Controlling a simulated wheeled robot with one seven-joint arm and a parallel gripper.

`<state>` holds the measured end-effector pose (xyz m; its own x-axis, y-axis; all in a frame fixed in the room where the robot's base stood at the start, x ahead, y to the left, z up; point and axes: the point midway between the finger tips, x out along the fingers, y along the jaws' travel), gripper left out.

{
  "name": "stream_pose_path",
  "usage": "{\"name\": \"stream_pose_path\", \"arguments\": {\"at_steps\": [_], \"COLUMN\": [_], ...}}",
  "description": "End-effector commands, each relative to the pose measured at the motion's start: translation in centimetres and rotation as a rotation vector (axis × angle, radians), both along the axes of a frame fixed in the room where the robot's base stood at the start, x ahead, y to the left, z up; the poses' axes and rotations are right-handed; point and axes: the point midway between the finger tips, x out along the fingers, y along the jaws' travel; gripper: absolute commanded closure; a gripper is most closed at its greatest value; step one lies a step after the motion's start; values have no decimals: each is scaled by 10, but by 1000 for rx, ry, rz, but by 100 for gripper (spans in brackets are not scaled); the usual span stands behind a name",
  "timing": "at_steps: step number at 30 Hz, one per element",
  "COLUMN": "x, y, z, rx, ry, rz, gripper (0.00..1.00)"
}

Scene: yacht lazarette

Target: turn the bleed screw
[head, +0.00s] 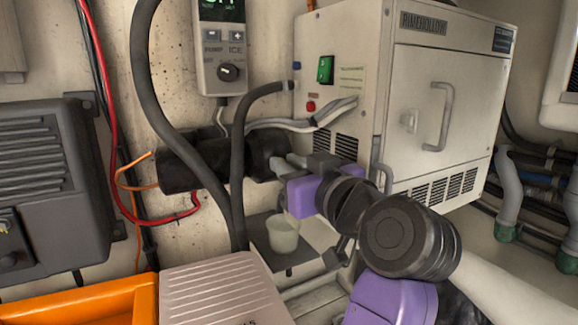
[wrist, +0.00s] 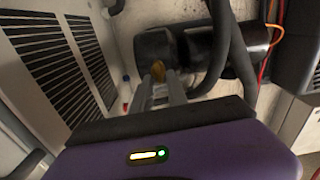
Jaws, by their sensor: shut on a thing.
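The bleed screw (wrist: 158,70) shows in the wrist view as a small brass-yellow piece at the end of the black cylindrical pump (wrist: 155,44). My gripper (wrist: 159,78) has its two grey fingers on either side of it, shut on it. In the head view my gripper (head: 280,163) reaches left to the right end of the black pump body (head: 190,168). The screw is hidden there behind the fingers and the pump end. How far the screw is turned cannot be told.
A pale cup (head: 283,237) stands on a small dark shelf (head: 305,262) below my gripper. The white ice maker (head: 435,120) is close on the right. Black hoses (head: 238,150) cross in front of the pump. A control panel (head: 222,50) hangs above.

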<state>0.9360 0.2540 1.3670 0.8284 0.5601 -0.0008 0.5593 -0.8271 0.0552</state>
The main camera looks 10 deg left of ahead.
Motion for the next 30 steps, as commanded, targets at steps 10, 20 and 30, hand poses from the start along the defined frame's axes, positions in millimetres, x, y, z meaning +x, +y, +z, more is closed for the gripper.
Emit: {"name": "stream_pose_path", "arguments": {"at_steps": [10, 20, 30], "x": [-1, -3, -5], "y": [1, 4, 7], "z": [-4, -5, -8], "rx": [-214, -474, -741], "ry": [-140, -317, -498], "rz": [-2, -1, 2], "gripper": [100, 100, 100]}}
